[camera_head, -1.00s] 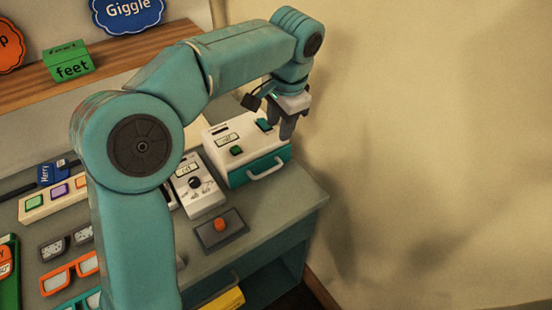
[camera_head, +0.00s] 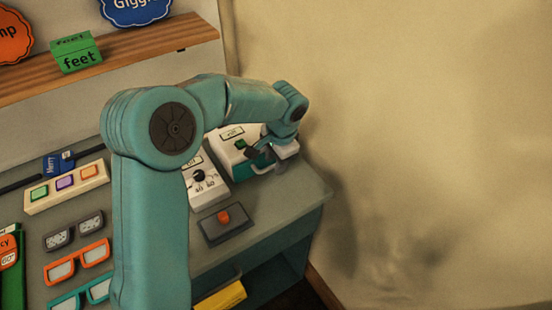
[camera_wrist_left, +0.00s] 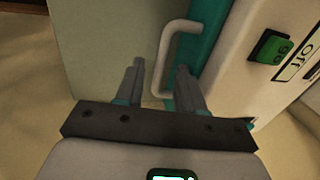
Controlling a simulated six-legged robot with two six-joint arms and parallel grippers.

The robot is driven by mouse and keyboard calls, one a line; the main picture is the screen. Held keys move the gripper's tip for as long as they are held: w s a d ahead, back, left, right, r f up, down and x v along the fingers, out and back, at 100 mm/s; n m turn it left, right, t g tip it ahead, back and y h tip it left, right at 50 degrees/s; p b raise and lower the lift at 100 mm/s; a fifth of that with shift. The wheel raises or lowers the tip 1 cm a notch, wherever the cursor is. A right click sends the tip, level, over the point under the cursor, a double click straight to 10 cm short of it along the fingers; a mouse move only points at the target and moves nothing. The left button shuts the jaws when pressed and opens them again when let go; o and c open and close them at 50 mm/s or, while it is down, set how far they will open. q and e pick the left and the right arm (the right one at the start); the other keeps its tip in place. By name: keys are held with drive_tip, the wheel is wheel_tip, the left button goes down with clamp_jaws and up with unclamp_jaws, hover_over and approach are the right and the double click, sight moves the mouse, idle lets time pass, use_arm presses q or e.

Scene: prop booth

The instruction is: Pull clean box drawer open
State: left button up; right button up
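The clean box (camera_head: 226,148) is a white box with a green switch and a teal drawer front, standing at the right end of the counter. In the left wrist view, the white drawer handle (camera_wrist_left: 167,55) stands out from the teal drawer front (camera_wrist_left: 206,35). My left gripper (camera_wrist_left: 160,75) is open there, one finger on each side of the handle, with gaps visible. The drawer looks shut, though my arm covers much of it. My right gripper is not in view.
A white dial box (camera_head: 208,188) stands left of the clean box. Several glasses (camera_head: 78,262) and a strip of coloured buttons (camera_head: 66,188) lie at left. The wall (camera_head: 430,150) is close on the right.

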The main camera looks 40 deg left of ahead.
use_arm(q)
clamp_jaws()
drive_tip(key=shift+d+f, duration=0.1)
drive_tip(key=shift+d, duration=0.25)
drive_tip(key=s+d+b, duration=0.1)
drive_tip(key=d, duration=0.2)
drive_tip(key=s+d+b, duration=0.1)
drive_tip(key=d, duration=0.2)
drive_tip(key=s+d+b, duration=0.1)
drive_tip(key=d, duration=0.1)
drive_tip(key=shift+s+d, duration=0.6)
drive_tip(key=shift+d, duration=0.2)
unclamp_jaws()
